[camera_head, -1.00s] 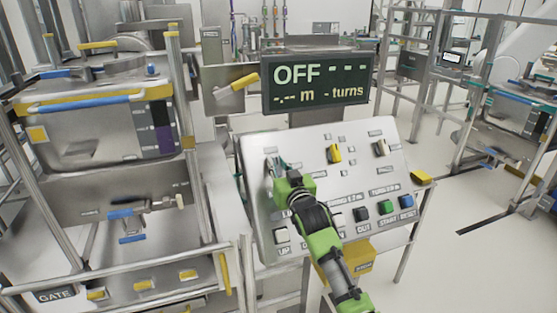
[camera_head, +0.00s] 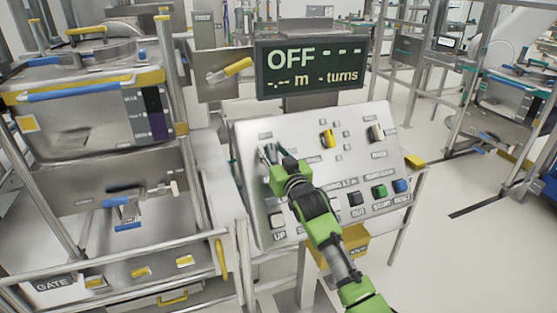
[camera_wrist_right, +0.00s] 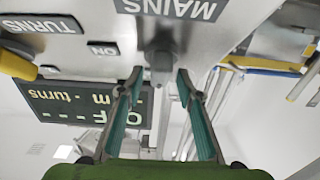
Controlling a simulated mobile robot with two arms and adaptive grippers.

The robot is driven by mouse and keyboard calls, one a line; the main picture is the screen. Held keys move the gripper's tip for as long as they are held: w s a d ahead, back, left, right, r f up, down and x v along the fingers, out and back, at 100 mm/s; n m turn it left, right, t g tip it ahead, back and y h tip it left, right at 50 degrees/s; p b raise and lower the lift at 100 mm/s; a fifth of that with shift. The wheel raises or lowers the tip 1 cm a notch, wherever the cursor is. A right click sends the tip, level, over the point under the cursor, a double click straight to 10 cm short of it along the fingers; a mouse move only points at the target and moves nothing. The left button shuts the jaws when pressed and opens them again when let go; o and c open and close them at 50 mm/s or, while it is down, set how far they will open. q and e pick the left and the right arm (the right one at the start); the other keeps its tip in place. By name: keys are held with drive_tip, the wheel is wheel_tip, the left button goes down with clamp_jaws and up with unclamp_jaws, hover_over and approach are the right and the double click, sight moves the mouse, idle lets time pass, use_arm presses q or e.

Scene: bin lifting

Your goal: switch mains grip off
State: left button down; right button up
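The control panel (camera_head: 300,165) is a sloped grey board with knobs and buttons. In the right wrist view, upside down, the mains label (camera_wrist_right: 178,8) stands beside a grey mains knob (camera_wrist_right: 160,48). My right gripper (camera_wrist_right: 159,76) is open, with one teal-padded finger on each side of the knob; I cannot tell if either touches it. In the head view my right gripper (camera_head: 267,153) is at the panel's upper left and hides the knob. The display (camera_head: 310,68) above reads OFF with dashes. My left gripper is not in view.
A yellow selector knob (camera_head: 327,138) and a grey knob (camera_head: 375,133) sit on the panel's upper part. Black, green (camera_head: 380,192) and blue buttons line its lower edge. A railed steel machine (camera_head: 90,120) stands at left. Open floor lies at right.

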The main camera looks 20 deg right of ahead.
drive_tip(key=s, duration=1.1)
drive_tip(key=shift+d, duration=0.3)
drive_tip(key=shift+f, duration=0.1)
